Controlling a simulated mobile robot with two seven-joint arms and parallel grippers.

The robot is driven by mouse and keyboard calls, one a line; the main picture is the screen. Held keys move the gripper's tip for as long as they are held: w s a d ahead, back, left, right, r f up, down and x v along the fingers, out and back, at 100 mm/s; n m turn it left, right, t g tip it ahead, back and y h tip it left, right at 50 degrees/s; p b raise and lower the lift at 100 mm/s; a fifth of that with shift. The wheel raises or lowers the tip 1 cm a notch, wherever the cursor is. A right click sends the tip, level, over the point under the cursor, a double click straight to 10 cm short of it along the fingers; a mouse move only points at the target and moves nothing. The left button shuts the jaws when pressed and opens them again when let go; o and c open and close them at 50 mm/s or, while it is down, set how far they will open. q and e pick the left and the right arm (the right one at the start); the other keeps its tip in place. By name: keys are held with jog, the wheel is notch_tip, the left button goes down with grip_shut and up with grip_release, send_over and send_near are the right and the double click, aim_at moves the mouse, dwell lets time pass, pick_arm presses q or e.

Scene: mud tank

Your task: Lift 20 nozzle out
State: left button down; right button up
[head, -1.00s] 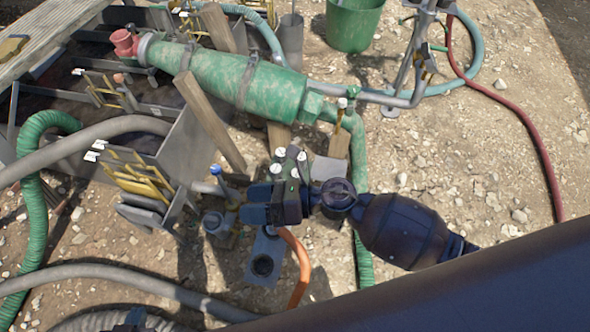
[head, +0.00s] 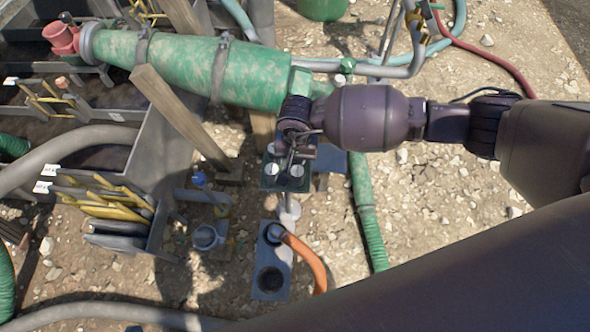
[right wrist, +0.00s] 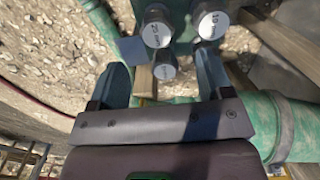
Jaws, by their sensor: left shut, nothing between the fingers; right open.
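The 20 nozzle (right wrist: 157,30) has a round pale cap marked 20 and stands in a dark green rack (head: 268,184) with a 10 nozzle (right wrist: 211,20) and a third capped nozzle (right wrist: 165,66) whose mark is unclear. My right gripper (right wrist: 160,62) is open and empty. Its fingers point at the rack, and the 20 nozzle's cap is beyond the fingertips, apart from them. In the head view my right gripper (head: 291,153) is above the rack and partly hides it. Only the tip of my left gripper (head: 135,328) shows at the bottom edge; it is shut and empty.
A large green cone-shaped vessel (head: 200,65) lies behind the rack. A wooden post (head: 180,115) leans left of it. A grey block with a round hole (head: 271,277) and an orange hose (head: 312,262) are in front. Open gravel lies to the right.

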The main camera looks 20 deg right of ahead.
aim_at(298, 172)
jog(key=shift+d+f, duration=0.1)
jog(key=shift+f, duration=0.15)
notch_tip(298, 172, down, 5)
jog(key=shift+s+r+b, duration=0.1)
jog(key=shift+r+b, duration=0.1)
jog(key=shift+b, duration=0.65)
jog(key=shift+f, duration=0.3)
jog(key=f+b, duration=0.1)
jog(key=f, duration=0.1)
jog(key=f+b, duration=0.1)
jog(key=f, duration=0.1)
jog(key=shift+s+d, duration=0.1)
jog(key=shift+s, duration=0.1)
jog(key=shift+w+f+b, duration=0.15)
jog(key=shift+f+b, duration=0.15)
jog(key=shift+f, duration=0.25)
pick_arm(q)
jog(key=shift+s+a+f+t, duration=0.15)
jog(key=shift+f+t, duration=0.35)
jog(key=shift+t, duration=0.1)
pick_arm(e)
jog(key=shift+w, duration=0.1)
jog(key=shift+r, duration=0.1)
